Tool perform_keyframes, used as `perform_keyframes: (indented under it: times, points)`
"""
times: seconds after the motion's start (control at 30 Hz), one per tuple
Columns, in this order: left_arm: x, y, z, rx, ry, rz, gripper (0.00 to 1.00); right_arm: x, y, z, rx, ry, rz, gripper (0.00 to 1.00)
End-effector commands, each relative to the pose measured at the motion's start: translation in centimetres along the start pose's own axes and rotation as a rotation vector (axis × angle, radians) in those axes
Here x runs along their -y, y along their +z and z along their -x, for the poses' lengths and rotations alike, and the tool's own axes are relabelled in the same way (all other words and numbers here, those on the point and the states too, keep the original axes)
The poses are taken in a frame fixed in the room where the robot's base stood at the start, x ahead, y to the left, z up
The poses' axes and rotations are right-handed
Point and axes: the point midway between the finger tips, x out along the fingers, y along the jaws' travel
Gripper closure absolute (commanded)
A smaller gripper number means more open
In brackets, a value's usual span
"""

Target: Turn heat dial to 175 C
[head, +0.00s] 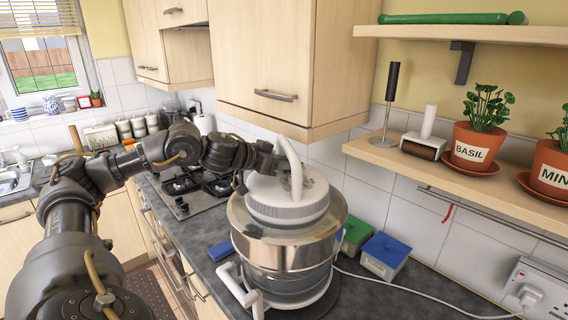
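A round steel-and-white appliance (262,246) stands on the dark counter in the middle of the view. It has a white lid with an upright curved handle (292,165) and a white bar handle (238,290) low on its front left. I cannot make out a heat dial or any temperature marks on it. My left gripper (278,162) is at the far side of the lid, beside the curved handle. Its fingertips are small and partly hidden there, so I cannot tell whether they are open or touching anything. My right gripper is not in view.
A green box (355,236) and a blue-lidded box (385,257) stand right of the appliance. A white cable (425,292) runs to the wall socket (540,290). A hob (190,188) is behind left. A cupboard (270,65) and a shelf with potted herbs (440,170) hang above.

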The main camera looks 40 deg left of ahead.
Motion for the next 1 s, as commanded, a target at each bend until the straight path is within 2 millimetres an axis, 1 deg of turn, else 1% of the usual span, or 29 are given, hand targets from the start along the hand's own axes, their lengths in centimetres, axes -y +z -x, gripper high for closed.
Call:
perform_keyframes:
  times: [0.2, 0.37, 0.47, 0.8, 1.0]
  points:
    - [0.4, 0.0, 0.0, -0.002, 0.094, -0.038, 0.89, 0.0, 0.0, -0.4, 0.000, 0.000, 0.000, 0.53]
    - [0.6, -0.2, 0.0, -0.002, 0.209, -0.083, 0.89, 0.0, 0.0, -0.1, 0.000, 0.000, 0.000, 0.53]
    - [0.7, -0.4, 0.0, -0.003, 0.283, -0.114, 0.89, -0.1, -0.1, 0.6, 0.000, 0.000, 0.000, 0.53]
    - [0.9, -0.8, 0.0, -0.006, 0.498, -0.203, 0.89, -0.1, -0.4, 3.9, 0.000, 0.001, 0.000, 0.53]
    - [1.0, -0.6, -0.1, -0.007, 0.572, -0.236, 0.89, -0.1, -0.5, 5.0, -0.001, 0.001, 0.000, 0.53]
